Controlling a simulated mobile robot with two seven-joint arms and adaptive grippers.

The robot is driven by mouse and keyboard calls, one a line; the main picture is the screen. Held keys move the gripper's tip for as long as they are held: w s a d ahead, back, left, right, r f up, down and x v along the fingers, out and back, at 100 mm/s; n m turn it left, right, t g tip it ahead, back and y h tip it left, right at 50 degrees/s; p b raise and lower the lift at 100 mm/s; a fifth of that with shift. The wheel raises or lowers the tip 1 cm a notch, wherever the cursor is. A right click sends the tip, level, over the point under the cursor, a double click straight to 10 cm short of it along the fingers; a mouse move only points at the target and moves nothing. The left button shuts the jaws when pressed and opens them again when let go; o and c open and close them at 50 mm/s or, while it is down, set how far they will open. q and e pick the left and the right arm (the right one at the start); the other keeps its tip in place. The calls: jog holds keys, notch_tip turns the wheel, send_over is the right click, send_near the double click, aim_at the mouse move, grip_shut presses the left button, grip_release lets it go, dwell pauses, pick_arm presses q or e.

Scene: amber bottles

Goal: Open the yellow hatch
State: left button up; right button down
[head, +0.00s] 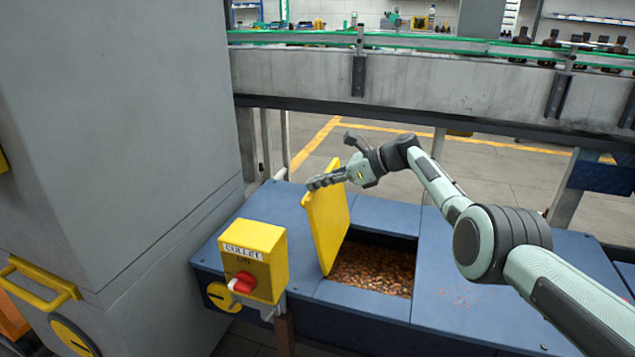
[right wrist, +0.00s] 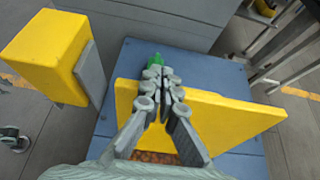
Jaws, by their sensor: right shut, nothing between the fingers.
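The yellow hatch (head: 326,222) stands raised, nearly upright, at the left side of a square opening in the blue bin top. Amber-brown pieces (head: 372,268) show inside the opening. My right gripper (head: 312,184) is at the hatch's upper edge, its fingers closed together and pointing left across it. In the right wrist view the shut fingers (right wrist: 158,75) lie over the yellow hatch (right wrist: 225,122), with no object between them. I cannot tell whether they touch it. My left gripper is not in view.
A yellow box labelled CULLET (head: 254,258) with a red knob (head: 243,282) stands left of the hatch. A large grey cabinet (head: 120,130) fills the left. A conveyor (head: 420,85) with dark bottles (head: 550,40) runs behind.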

jog(key=shift+w+a, duration=0.1)
jog(key=shift+a, duration=0.2)
